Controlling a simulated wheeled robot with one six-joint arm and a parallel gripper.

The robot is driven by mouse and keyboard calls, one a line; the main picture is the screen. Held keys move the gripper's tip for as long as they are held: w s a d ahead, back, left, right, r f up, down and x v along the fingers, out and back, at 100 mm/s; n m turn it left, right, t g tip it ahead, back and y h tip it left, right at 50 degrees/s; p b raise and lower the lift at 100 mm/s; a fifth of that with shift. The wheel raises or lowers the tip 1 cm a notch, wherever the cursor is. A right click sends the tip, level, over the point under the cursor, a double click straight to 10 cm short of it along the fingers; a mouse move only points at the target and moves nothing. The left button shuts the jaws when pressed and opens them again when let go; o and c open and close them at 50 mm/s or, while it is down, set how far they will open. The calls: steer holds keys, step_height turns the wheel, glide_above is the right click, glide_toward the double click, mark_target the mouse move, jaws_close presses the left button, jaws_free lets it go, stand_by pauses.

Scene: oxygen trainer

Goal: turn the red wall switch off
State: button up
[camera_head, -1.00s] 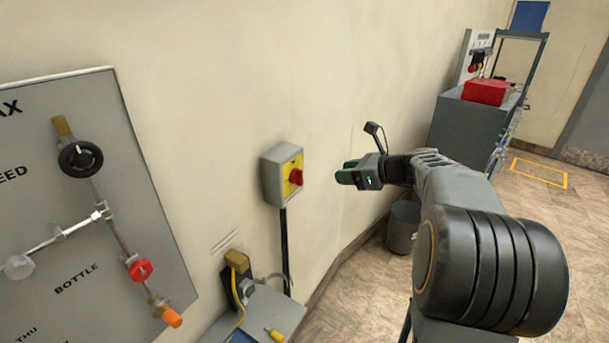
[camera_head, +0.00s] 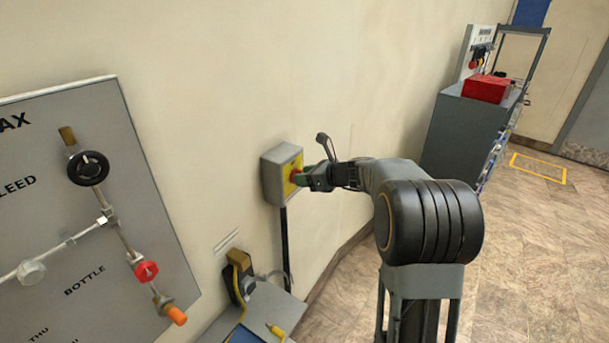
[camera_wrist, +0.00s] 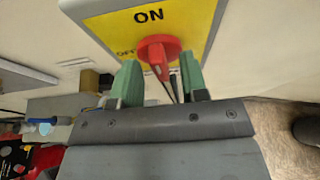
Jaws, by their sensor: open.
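The red wall switch (camera_head: 295,175) sits on a yellow plate on a grey box (camera_head: 272,178) fixed to the wall. In the wrist view the red knob (camera_wrist: 158,48) shows between my gripper's two green fingers, with "ON" above it and "OFF" to its left. The knob's narrow grip points down in that view, with its far end partly hidden. My gripper (camera_head: 306,177) is at the switch in the head view and covers part of it. In the wrist view my gripper (camera_wrist: 160,85) is open, with a finger on each side of the knob's lower part. I cannot tell whether they touch it.
A grey panel (camera_head: 60,230) with valves and pipes stands at the left. Below the switch are a black conduit (camera_head: 284,235) and a grey box top with a yellow cable (camera_head: 240,300). A grey cabinet (camera_head: 455,140) with a red box stands at the back right. Floor at right is clear.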

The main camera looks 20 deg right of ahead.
steer(key=shift+w+a, duration=0.1)
steer(key=shift+c, duration=0.4)
jaws_close()
steer(key=shift+f+b, duration=0.15)
steer(key=shift+b, duration=0.15)
